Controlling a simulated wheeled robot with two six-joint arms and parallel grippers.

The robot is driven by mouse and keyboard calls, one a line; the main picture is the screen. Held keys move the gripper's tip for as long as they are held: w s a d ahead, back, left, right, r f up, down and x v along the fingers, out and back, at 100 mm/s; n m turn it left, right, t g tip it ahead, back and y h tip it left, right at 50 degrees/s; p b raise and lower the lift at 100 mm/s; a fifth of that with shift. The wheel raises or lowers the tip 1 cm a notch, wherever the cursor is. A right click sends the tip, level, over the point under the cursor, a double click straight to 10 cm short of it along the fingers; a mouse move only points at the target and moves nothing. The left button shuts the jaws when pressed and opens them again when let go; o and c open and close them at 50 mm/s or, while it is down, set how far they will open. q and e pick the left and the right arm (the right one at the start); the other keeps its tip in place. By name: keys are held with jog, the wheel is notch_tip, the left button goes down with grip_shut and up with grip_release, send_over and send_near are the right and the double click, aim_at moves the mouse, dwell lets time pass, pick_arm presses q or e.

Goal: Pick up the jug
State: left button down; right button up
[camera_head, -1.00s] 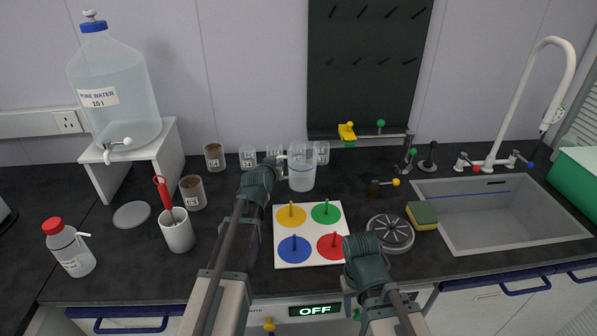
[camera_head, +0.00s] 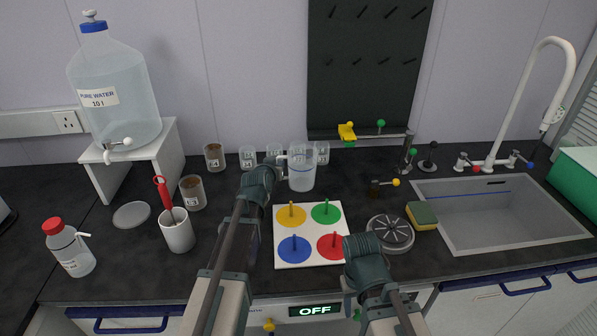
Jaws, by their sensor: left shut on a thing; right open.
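The jug (camera_head: 302,176) is a clear plastic vessel with a blue line near its top, upright at the back middle of the dark counter. Its handle points left. My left gripper (camera_head: 279,164) is at the handle on the jug's left side and is shut on it; its fingertips are small and partly hidden by the wrist. I cannot tell for sure whether the jug's base touches the counter. My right gripper (camera_head: 352,243) is open and empty, low in front of the red disc; its fingers are mostly hidden.
Several glass jars (camera_head: 248,157) stand behind the jug. A white board (camera_head: 283,262) with coloured knobbed discs lies in front. A white cup (camera_head: 178,231) with a red-handled tool stands left. A sponge (camera_head: 422,216), round drain-like disc (camera_head: 390,234) and sink (camera_head: 500,215) are right.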

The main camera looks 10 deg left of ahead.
dwell(0.4)
pick_arm(q)
notch_tip(320, 180, up, 10)
jog(key=p, duration=1)
jog(key=shift+r, duration=0.15)
